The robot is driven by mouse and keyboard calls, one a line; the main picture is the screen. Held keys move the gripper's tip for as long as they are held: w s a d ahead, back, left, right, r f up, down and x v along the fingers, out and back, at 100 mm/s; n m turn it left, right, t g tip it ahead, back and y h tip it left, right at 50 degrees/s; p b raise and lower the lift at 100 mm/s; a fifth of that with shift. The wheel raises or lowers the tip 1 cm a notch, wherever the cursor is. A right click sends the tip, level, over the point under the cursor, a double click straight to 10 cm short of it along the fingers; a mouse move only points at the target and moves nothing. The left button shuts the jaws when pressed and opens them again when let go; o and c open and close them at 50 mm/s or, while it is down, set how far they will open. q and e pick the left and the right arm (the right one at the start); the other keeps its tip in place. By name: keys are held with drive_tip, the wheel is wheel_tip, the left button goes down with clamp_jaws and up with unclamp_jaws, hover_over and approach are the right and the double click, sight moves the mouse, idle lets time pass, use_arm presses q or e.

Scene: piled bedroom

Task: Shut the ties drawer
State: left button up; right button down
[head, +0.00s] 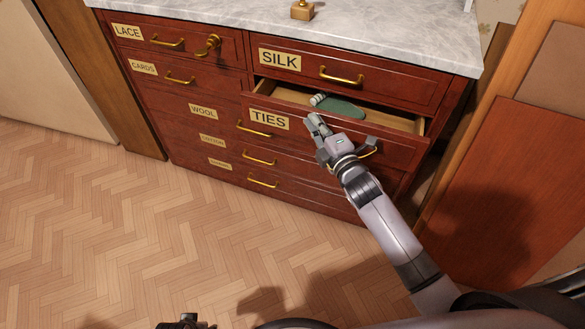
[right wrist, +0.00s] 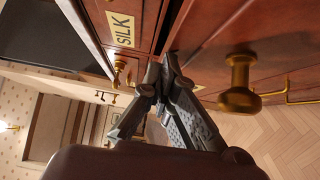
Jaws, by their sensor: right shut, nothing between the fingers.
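A dark part at the head view's bottom edge may be my left gripper (head: 185,322).
Other labelled drawers appear closed; a key-like brass piece (head: 208,44) sticks out at LACE. Wooden panels (head: 500,190) stand at the right. The parquet floor (head: 110,220) is clear at left.

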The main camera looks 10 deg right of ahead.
sight(326, 116)
use_arm(q)
drive_tip(key=shift+w+r, duration=0.2)
drive_tip(key=shift+r, duration=0.15)
use_arm(e)
drive_tip(key=shift+w+d, duration=0.75)
drive_tip(key=shift+w, duration=0.35)
drive_tip(key=shift+w+d, duration=0.75)
drive_tip(key=shift+w, duration=0.35)
drive_tip(key=shift+f, duration=0.1)
